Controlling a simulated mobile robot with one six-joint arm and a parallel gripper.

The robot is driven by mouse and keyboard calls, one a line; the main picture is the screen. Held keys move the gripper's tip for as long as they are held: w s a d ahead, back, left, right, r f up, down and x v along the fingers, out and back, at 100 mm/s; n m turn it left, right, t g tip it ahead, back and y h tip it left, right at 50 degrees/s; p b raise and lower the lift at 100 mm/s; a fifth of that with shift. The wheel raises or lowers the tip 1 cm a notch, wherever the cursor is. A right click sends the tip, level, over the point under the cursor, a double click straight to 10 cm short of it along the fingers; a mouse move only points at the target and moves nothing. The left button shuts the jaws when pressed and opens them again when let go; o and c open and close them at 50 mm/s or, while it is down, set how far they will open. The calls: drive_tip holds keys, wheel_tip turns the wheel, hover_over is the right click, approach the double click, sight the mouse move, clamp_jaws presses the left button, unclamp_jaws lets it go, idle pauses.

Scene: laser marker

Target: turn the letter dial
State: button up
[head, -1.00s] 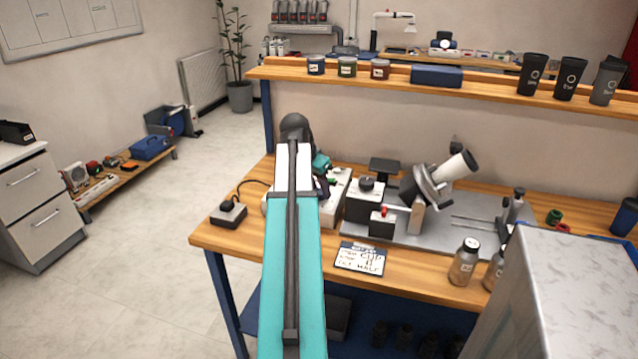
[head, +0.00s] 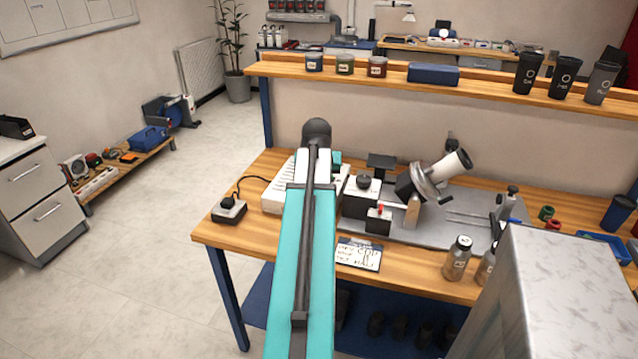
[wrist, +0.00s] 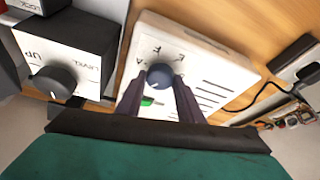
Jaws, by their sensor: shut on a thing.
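The letter dial (wrist: 160,76) is a dark blue-grey round knob on a white box (wrist: 213,62), with letters such as A, E and F printed around it. My gripper (wrist: 158,84) is shut on the dial, one dark finger on each side of it. A small green patch shows on the box just below the dial. In the head view the white box (head: 274,196) is on the workbench, partly covered by my arm, and the dial and fingers are hidden there.
Left of the dial in the wrist view is a grey-white box with a black knob (wrist: 55,81) marked UP and LEVEL. The head view shows a tilted clamp fixture (head: 412,182), bottles (head: 457,260) and a note card (head: 358,254) on the workbench (head: 420,275).

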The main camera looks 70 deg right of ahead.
idle(0.4)
drive_tip(key=o, duration=1.1)
drive_tip(key=shift+c, duration=0.2)
drive_tip(key=v, duration=1.3)
drive_tip(key=shift+r+b, duration=0.35)
drive_tip(key=shift+b, duration=0.1)
drive_tip(key=shift+s, duration=0.1)
drive_tip(key=shift+r, duration=0.1)
wheel_tip(320, 180, up, 7)
drive_tip(key=p, duration=0.6)
